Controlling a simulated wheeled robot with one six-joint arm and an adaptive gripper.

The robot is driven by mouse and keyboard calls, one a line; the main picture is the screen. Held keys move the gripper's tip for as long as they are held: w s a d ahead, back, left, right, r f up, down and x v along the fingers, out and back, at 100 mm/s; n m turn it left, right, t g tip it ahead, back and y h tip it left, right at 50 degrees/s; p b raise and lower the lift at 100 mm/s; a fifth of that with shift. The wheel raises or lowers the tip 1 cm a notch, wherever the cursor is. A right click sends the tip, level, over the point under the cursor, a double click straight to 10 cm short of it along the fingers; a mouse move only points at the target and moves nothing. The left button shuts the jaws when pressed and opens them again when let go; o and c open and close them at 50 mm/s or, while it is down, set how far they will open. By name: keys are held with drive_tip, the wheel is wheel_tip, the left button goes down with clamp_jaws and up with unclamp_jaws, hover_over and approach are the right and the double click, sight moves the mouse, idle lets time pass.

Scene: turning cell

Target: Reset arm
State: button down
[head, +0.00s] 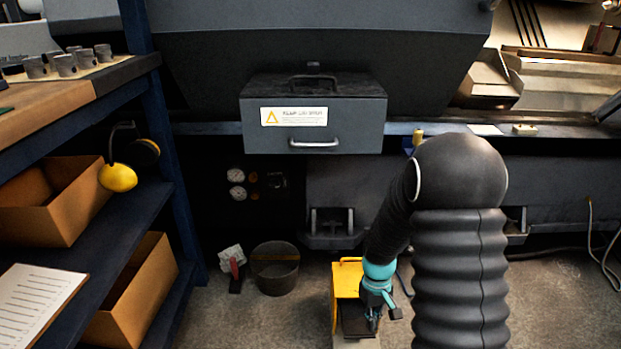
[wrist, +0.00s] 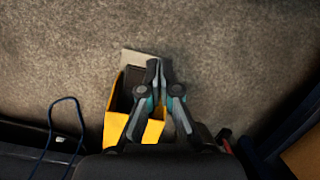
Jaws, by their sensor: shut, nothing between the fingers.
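My arm reaches down in front of the machine in the head view. My gripper (head: 374,318) points at the floor over a yellow box-like thing (head: 346,279) with a dark top. In the wrist view my gripper (wrist: 159,66) has its fingertips together with nothing between them. The yellow thing (wrist: 116,126) with its dark part lies below and to the left of the fingers there. I cannot tell whether the fingers touch it. My arm and gripper hide part of it.
A grey drawer box (head: 312,112) with a handle sticks out of the machine. A dark bucket (head: 275,270) stands on the floor. A blue shelf (head: 128,222) with cardboard boxes (head: 66,212) and yellow ear defenders (head: 118,177) is at left. A cable (head: 590,232) hangs at right.

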drive_tip(key=s+r+m+t+p, duration=0.1)
drive_tip(key=s+r+t, duration=0.1)
drive_tip(key=s+r, duration=0.4)
drive_tip(key=s+r+m+t+p, duration=0.1)
drive_tip(key=s+r+t, duration=0.2)
drive_tip(key=r, duration=1.4)
drive_tip(key=s+r+m+t+p, duration=0.1)
drive_tip(key=s+r+t, duration=0.2)
drive_tip(key=s+r, duration=0.7)
drive_tip(key=shift+r+m+p, duration=0.3)
drive_tip(key=shift+r+m, duration=0.1)
drive_tip(key=shift+r, duration=0.3)
